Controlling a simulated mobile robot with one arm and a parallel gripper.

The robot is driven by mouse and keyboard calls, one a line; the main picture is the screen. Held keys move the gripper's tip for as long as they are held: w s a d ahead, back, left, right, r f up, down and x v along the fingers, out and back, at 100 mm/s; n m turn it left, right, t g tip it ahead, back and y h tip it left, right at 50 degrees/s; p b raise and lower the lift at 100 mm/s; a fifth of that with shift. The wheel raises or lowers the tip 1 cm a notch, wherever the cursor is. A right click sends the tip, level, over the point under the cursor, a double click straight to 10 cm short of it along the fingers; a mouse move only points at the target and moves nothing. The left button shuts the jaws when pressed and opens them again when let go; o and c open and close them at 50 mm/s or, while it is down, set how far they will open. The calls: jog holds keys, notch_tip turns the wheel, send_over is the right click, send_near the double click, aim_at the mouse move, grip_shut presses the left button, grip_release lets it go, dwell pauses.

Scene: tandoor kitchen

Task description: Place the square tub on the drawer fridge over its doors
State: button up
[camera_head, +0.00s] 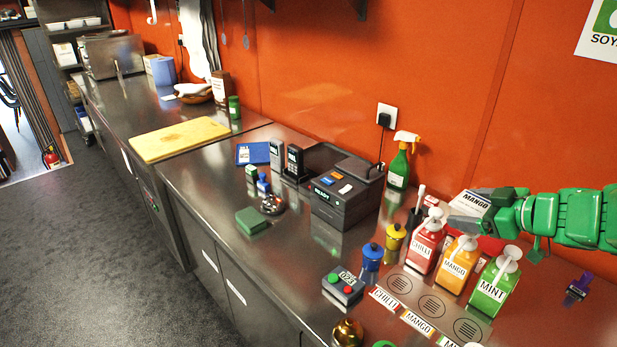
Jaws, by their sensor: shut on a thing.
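My gripper (497,214) is at the right, at the end of the green arm. It is shut on a pale tub with a MANGO label (468,208), held tilted behind the sauce bottles. The gripper hides part of the tub, and I cannot tell its full shape or its height above the counter. A steel-fronted counter unit runs along the left, with two labelled doors (222,268) on its front. Further back a unit with a small lit panel (150,197) stands under a yellow cutting board (180,139). I cannot tell which one is the drawer fridge.
Chilli (424,248), mango (457,267) and mint (493,289) pump bottles stand below my gripper. A green spray bottle (399,168), a black printer (345,200), a green block (251,220) and a button box (343,288) occupy the counter. Bare steel (205,178) lies in front of the cutting board.

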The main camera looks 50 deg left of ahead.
jog(key=s+a, duration=0.5)
jog(key=a, duration=0.5)
jog(key=s+a+f+g, duration=0.1)
jog(key=s+a+f, duration=0.2)
jog(key=s+a, duration=0.65)
jog(key=s+a+f, duration=0.2)
jog(key=s+a, duration=0.4)
jog(key=s, duration=0.7)
jog(key=w+a+f, duration=0.2)
jog(key=a+f, duration=0.1)
jog(key=f, duration=0.1)
jog(key=w+a+f, duration=0.2)
jog(key=a+f, duration=0.2)
jog(key=f, duration=0.1)
jog(key=w+a+f, duration=0.2)
jog(key=a+f, duration=0.2)
jog(key=shift+a+f, duration=0.25)
jog(key=shift+f, duration=0.1)
jog(key=shift+w+a+f, duration=0.35)
jog(key=shift+a+f, duration=0.25)
jog(key=shift+f, duration=0.1)
jog(key=shift+a+f, duration=0.15)
jog(key=shift+f, duration=1.5)
